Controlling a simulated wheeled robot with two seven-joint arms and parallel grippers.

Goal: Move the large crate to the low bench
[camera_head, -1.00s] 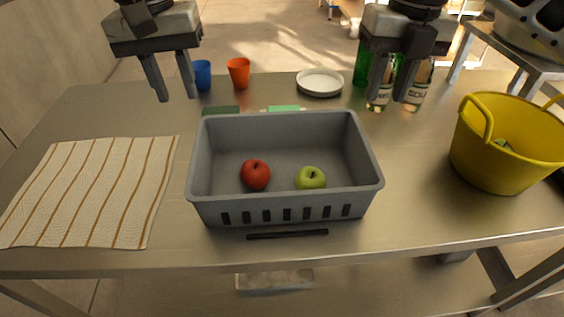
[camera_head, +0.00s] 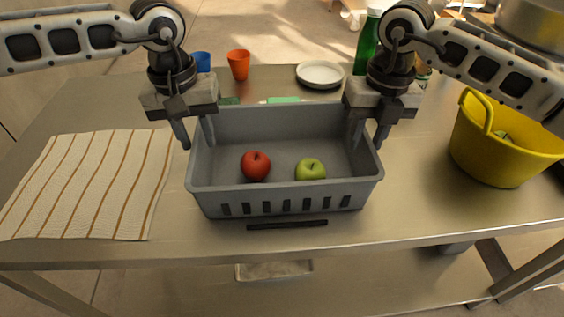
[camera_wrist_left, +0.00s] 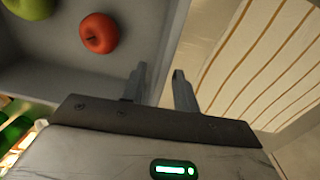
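The large grey crate (camera_head: 285,198) stands on the metal table with a red apple (camera_head: 255,166) and a green apple (camera_head: 310,169) inside. My left gripper (camera_head: 195,138) is open, with one finger on each side of the crate's left wall. The left wrist view shows that wall (camera_wrist_left: 174,42) running between the parted fingertips (camera_wrist_left: 158,78). My right gripper (camera_head: 369,138) is open at the crate's right wall, one finger inside and one outside. I cannot make out contact with either wall. I cannot clearly identify the low bench.
A striped cloth (camera_head: 92,185) lies left of the crate. A yellow bucket (camera_head: 497,145) stands to the right. Behind are a blue cup (camera_head: 201,61), an orange cup (camera_head: 238,64), a white plate (camera_head: 320,74) and a green bottle (camera_head: 366,45). A dark strip (camera_head: 287,224) lies in front.

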